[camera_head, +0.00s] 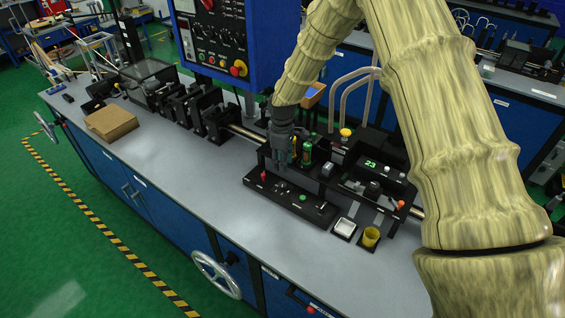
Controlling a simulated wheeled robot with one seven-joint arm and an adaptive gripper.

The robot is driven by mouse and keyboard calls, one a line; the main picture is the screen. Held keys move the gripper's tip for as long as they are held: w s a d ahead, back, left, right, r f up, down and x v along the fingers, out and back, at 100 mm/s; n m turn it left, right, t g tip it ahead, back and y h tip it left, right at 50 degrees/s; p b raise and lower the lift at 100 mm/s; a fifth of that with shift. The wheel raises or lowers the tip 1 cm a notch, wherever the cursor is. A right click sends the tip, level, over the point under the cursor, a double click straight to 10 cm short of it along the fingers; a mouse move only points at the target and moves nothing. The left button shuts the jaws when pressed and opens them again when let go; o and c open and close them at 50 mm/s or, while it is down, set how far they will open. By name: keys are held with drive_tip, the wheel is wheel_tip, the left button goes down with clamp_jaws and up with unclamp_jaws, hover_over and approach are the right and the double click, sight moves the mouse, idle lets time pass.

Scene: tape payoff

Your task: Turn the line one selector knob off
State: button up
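A low black control box (312,213) sits on the grey bench, with several small dark knobs or switches (281,187), a red button (264,176) and a green button (302,198) on its top. I cannot read which knob is the line one selector, or its position. My gripper (282,166) points down just above and behind the small knobs, at the box's back edge. Its fingers are dark against a dark machine, so I cannot tell whether they are open or shut, or whether they touch anything.
A black machine with a green display (370,163) and a yellow-topped button (346,133) stands right of my gripper. A blue control cabinet (262,40) hangs behind; a cardboard piece (111,123) lies left.

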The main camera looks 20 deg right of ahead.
drive_tip(key=shift+r, duration=0.35)
idle(0.3)
wheel_tip(320, 180, up, 12)
idle(0.6)
